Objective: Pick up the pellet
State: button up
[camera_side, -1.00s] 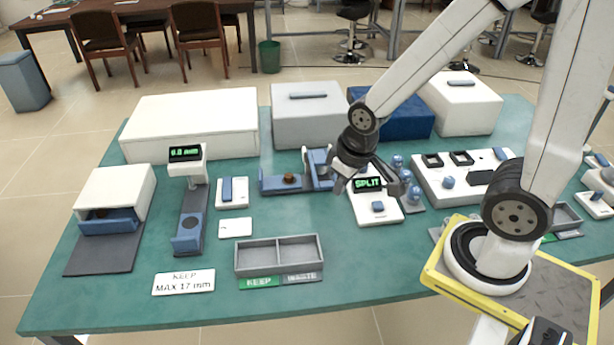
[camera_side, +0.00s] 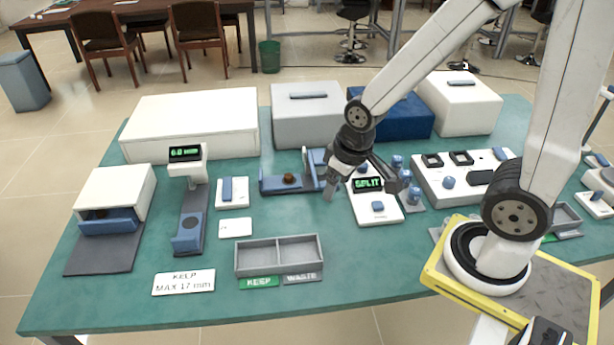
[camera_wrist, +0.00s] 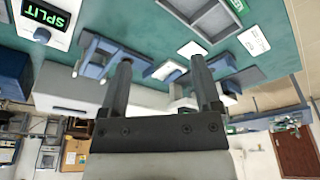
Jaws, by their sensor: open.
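A small brown pellet (camera_side: 289,178) sits on the blue cradle (camera_side: 268,186) near the middle of the table. Another dark brown piece (camera_side: 101,212) shows at the blue-fronted opening of the white box at the left. My gripper (camera_side: 362,186) is open and empty, above the table to the right of the cradle and in front of the SPLIT device. In the wrist view my gripper (camera_wrist: 161,62) has its fingers spread with nothing between them.
The SPLIT device (camera_side: 362,208) stands close under my gripper. A grey two-part tray (camera_side: 279,270) with KEEP and WASTE labels lies at the front. A gauge reading 0.0 mm (camera_side: 186,153) stands to the left. Large boxes line the back.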

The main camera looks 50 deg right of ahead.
jog(key=w+d+f+n+g, duration=0.1)
jog(key=w+d+n, duration=0.2)
jog(key=w, duration=0.4)
jog(key=w+d+f+n, duration=0.2)
jog(key=w+n, duration=0.2)
jog(key=w, duration=0.3)
jog(key=n+g, duration=0.1)
jog(key=n, duration=0.5)
send_near(289, 175)
jog(key=shift+s+a+f, duration=0.1)
jog(key=shift+a+f, duration=0.1)
jog(key=shift+a, duration=0.3)
jog(key=shift+w+d+f+n+g, duration=0.3)
jog(key=shift+w+d+f+n, duration=0.1)
jog(key=shift+f+n, duration=0.1)
jog(key=shift+s+f, duration=0.1)
jog(key=shift+f, duration=1.15)
jog(key=shift+f, duration=0.1)
jog(key=shift+f, duration=2.5)
